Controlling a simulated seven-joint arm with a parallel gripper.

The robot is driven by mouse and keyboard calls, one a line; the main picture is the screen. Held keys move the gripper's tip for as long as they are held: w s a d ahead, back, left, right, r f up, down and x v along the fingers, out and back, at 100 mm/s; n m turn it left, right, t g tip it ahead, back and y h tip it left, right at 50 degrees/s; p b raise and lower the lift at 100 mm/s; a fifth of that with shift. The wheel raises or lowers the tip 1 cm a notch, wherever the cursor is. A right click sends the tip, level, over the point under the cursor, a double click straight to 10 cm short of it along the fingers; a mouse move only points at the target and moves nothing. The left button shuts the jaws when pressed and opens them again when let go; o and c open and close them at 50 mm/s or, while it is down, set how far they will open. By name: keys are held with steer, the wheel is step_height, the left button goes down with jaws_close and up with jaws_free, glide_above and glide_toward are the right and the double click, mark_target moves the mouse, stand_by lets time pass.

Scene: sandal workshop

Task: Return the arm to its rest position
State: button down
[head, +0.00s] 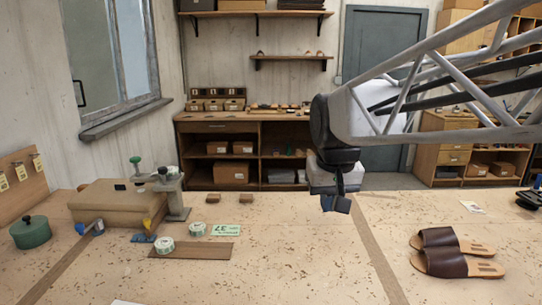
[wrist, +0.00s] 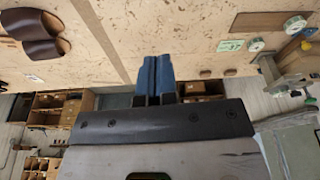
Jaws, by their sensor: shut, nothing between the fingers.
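My gripper (head: 337,205) hangs above the workbench, right of centre in the head view, with its fingers pointing down. Its two blue fingers (wrist: 158,72) show side by side in the wrist view, pressed together with nothing between them. The arm reaches in from the upper right of the head view. The fingers appear apart from the bench top (head: 290,255), and no object is directly at them.
A pair of brown sandals (head: 455,254) lies at the right. At the left stand a green pot (head: 31,232), a press (head: 174,195), a padded block (head: 110,200), rolls on a wooden strip (head: 215,251) and a green card (head: 226,230). The bench middle is clear.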

steer(key=s+d+f, duration=0.3)
steer(key=s+f, duration=0.3)
steer(key=s, duration=0.3)
steer(key=s+d+f+m, duration=0.1)
steer(key=s+d+f, duration=0.3)
steer(key=s, duration=0.5)
steer(key=shift+s+f, duration=0.25)
steer(key=shift+f, duration=0.65)
stand_by(0.3)
